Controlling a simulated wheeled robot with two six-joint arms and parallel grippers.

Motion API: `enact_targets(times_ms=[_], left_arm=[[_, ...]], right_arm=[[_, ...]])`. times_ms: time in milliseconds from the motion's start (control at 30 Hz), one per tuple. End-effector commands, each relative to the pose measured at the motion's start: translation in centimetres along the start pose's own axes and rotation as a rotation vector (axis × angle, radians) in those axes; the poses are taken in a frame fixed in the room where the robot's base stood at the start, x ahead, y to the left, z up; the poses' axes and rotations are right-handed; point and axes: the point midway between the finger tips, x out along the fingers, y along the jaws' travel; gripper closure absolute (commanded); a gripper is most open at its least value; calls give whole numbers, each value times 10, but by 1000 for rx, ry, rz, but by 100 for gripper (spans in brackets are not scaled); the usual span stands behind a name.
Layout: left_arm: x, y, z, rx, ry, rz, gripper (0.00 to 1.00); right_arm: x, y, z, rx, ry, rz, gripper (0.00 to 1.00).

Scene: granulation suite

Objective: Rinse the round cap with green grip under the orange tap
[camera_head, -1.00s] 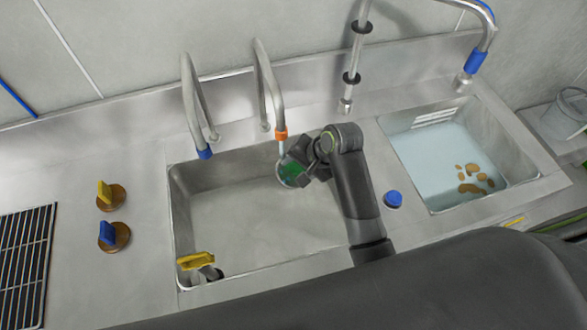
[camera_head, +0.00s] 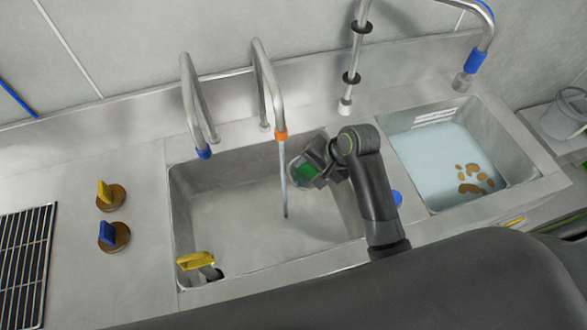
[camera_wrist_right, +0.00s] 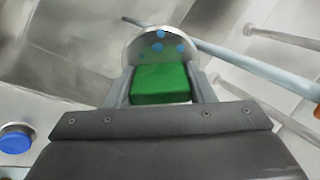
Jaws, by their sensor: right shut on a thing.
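The round cap with green grip (camera_head: 307,171) is held by my right gripper (camera_head: 314,169) over the right part of the left sink basin. In the right wrist view the cap's green grip (camera_wrist_right: 160,84) sits between the two fingers, and blue spots show on its round metal face. The orange tap (camera_head: 281,135) has water (camera_head: 285,185) running from it into the basin. The cap is just right of the stream and looks apart from it. My left gripper is not in view.
A blue-collared tap (camera_head: 204,153) stands left of the orange one. The left basin (camera_head: 230,215) has a yellow-handled piece (camera_head: 195,261) at its front left corner. A yellow knob (camera_head: 105,194) and a blue knob (camera_head: 107,233) are left. The right basin (camera_head: 435,150) holds water and brown pieces.

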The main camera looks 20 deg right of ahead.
Motion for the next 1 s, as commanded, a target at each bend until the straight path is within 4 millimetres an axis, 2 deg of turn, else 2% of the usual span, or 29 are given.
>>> enact_targets(times_ms=[567, 1000], left_arm=[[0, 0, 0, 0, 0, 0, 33], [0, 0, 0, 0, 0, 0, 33]], right_arm=[[-22, 40, -1, 0, 2, 0, 83], [-25, 43, -1, -1, 1, -2, 83]])
